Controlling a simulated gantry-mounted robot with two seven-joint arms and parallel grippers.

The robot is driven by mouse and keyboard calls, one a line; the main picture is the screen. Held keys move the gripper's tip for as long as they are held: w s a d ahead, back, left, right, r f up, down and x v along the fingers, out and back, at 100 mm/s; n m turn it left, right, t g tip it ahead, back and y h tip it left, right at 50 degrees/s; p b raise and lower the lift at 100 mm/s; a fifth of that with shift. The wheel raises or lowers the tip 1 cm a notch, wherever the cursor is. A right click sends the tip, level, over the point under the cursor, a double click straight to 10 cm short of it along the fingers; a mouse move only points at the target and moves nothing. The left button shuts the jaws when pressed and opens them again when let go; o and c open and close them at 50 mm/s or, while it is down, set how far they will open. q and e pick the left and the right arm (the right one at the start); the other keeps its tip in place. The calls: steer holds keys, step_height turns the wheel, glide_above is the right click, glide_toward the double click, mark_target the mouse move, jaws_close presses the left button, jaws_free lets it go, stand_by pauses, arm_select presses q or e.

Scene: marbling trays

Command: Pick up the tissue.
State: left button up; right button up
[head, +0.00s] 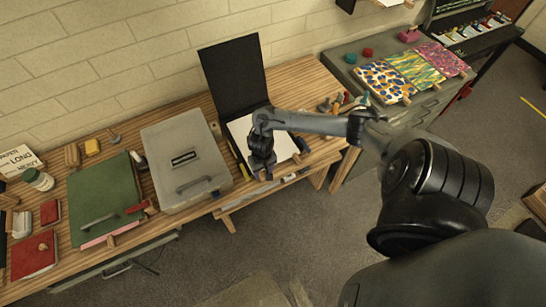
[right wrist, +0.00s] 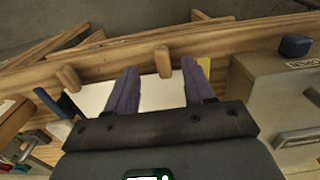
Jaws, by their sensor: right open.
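I cannot pick out a tissue with certainty. A flat white sheet (head: 284,147) lies in an open black case on the wooden bench. The right wrist view shows a white sheet (right wrist: 160,92) below and between my fingers, against the bench's front edge. My right gripper (head: 262,174) points down over the front of the bench, just right of the grey box. Its two purple fingers (right wrist: 162,75) are apart, with nothing visibly held. Whether they touch the sheet I cannot tell. The gripper and forearm hide part of the case. My left gripper is not in view.
A grey lidded box (head: 188,150) stands close left of my right gripper. A green tray lid (head: 100,200) lies further left. The black case lid (head: 235,75) stands upright behind. Wooden pegs (right wrist: 162,62) rise along the bench edge. Patterned sheets (head: 385,82) lie on the right-hand cabinet.

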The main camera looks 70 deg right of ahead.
mark_target(263, 177)
steer(key=shift+a+f+b, duration=0.1)
steer(key=shift+f+b, duration=0.4)
steer(key=shift+f, duration=2.25)
jaws_close()
